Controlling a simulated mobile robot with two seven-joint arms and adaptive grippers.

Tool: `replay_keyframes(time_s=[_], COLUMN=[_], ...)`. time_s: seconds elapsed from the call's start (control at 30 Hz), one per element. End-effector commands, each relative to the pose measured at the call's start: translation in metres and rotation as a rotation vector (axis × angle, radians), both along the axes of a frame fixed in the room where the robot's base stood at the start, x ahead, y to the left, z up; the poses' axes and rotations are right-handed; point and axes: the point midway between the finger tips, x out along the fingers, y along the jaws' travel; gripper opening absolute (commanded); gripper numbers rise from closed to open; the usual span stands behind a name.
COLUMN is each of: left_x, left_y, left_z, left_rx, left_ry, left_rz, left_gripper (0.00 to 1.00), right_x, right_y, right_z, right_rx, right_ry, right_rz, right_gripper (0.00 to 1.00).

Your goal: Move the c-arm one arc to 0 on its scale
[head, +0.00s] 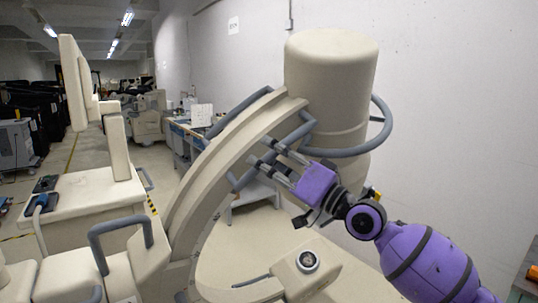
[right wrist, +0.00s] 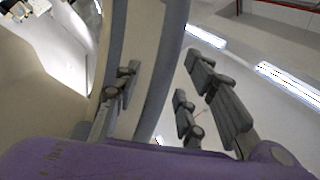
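The c-arm's beige arc (head: 205,165) curves up from the lower left to a large beige cylinder (head: 330,75) in the head view. A grey handle rail (head: 301,129) runs along the arc's near side; a grey bar beside the arc also shows in the right wrist view (right wrist: 163,70). My right gripper (head: 267,152), on a purple wrist, reaches this rail. Its fingers are apart, and in the right wrist view the bar lies between them (right wrist: 157,100), with a gap on the right-hand side. Contact is unclear. I cannot read a scale. My left gripper is not in view.
A grey hoop handle (head: 378,130) surrounds the cylinder's lower part. A beige unit with a round dial (head: 308,261) stands below my right gripper. A beige cart with a grey handle (head: 120,222) and a monitor (head: 73,82) stand left. The white wall is close behind.

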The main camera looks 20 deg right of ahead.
Motion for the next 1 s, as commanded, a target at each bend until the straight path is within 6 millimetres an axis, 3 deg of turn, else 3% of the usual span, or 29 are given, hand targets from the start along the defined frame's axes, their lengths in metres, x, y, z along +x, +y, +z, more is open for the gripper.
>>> replay_keyframes(time_s=[0.4, 0.7, 1.0], left_x=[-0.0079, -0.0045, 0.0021], left_y=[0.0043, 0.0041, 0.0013], left_z=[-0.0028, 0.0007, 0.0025], left_rx=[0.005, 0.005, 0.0], left_ry=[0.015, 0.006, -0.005], left_rz=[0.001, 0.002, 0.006], left_gripper=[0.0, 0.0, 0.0], right_x=[0.0049, 0.005, 0.0054], right_y=[0.0043, 0.0039, 0.0031], right_z=[0.001, 0.001, 0.0003], right_rx=[-0.001, -0.002, -0.002], right_ry=[0.0, 0.001, 0.001], right_rz=[0.0, 0.0, -0.002], right_gripper=[0.38, 0.0, 0.0])
